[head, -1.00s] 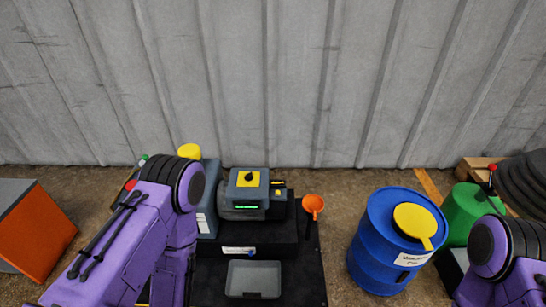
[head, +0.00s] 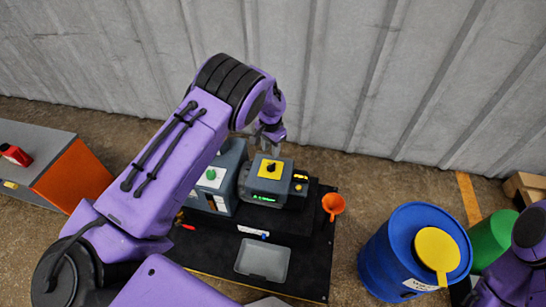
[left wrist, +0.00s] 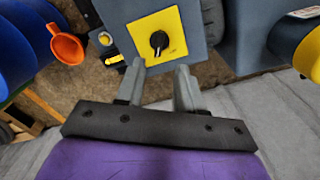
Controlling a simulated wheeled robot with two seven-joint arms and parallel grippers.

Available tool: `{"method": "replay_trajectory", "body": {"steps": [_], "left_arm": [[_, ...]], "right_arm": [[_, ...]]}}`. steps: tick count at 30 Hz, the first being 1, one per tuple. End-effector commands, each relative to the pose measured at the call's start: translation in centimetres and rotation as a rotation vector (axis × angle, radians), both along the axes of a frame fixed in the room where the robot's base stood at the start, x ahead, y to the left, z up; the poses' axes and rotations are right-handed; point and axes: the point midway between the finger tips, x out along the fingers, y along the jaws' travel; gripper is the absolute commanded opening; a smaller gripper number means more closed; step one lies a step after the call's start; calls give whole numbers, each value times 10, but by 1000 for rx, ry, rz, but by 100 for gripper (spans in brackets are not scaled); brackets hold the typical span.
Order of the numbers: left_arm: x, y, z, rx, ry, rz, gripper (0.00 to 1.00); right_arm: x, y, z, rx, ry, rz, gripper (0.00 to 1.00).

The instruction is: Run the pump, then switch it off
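The pump (head: 262,190) is a blue-grey box on a black stand, with a lit green display (head: 264,196) on its front. A yellow plate (head: 281,171) with a black rotary knob (head: 271,168) is on its top. The knob also shows in the left wrist view (left wrist: 159,40), with a pale mark at its lower edge. My left gripper (head: 269,141) hovers just behind and above the knob; in the left wrist view its fingers (left wrist: 160,88) are apart, empty, and not touching the knob. Only part of my right arm shows at the right edge; its gripper is hidden.
A blue-grey cabinet (head: 220,179) with a green knob stands left of the pump. An orange funnel (head: 333,204) is to the right, then a blue drum (head: 385,262) with a yellow lid. A grey tray (head: 262,260) lies in front. A corrugated wall is behind.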

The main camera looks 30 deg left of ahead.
Motion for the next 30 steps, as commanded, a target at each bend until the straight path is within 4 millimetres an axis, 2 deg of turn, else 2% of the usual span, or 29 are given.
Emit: {"method": "replay_trajectory", "body": {"steps": [1,3,9,13,21,23,24,25,30], "left_arm": [[-1,-1,-15,2,4,-2,37],[0,-1,-31,1,3,-3,37],[-1,0,-69,1,1,-1,37],[-1,1,-80,1,0,2,37],[-1,2,-81,1,-1,3,37],[-1,1,-81,1,-1,3,18],[-1,1,-81,1,-1,3,5],[-1,1,-81,1,-1,3,0],[-1,1,-81,1,0,4,0]], "right_arm": [[-1,0,-3,0,1,0,0],[-1,0,-5,0,2,0,0],[0,0,-9,1,1,0,0],[0,0,-10,1,1,0,0],[0,0,-10,0,0,0,0],[0,0,-10,0,0,0,0],[0,0,-10,0,0,0,0],[0,0,-10,0,0,0,0],[0,0,-10,0,0,0,0]]}}
